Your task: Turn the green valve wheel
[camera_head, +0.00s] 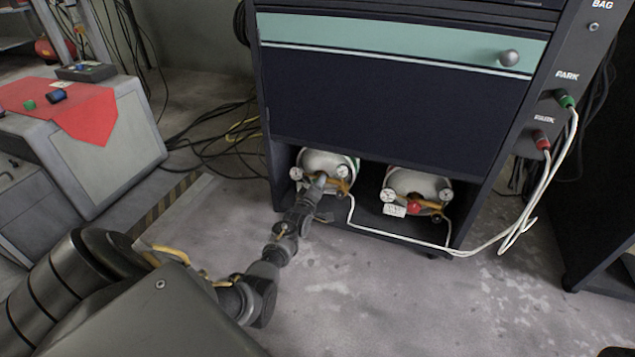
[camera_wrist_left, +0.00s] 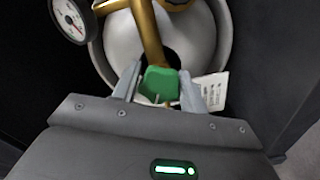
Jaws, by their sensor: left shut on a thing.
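The green valve wheel (camera_wrist_left: 160,84) sits on a brass fitting at the front of a grey gas cylinder (camera_wrist_left: 200,45) in the left wrist view. My left gripper (camera_wrist_left: 160,92) is shut on the wheel, one finger on each side of it. In the head view my left arm reaches to the left cylinder (camera_head: 325,163) in the cabinet's low bay, where my left gripper (camera_head: 318,183) hides the wheel. My right gripper is not in view.
A second cylinder (camera_head: 420,184) with a red valve wheel (camera_head: 414,208) stands to the right in the dark cabinet (camera_head: 390,110). A gauge (camera_wrist_left: 70,18) is close to the left gripper. White hoses (camera_head: 510,238) run rightward. A grey machine (camera_head: 125,140) stands at left.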

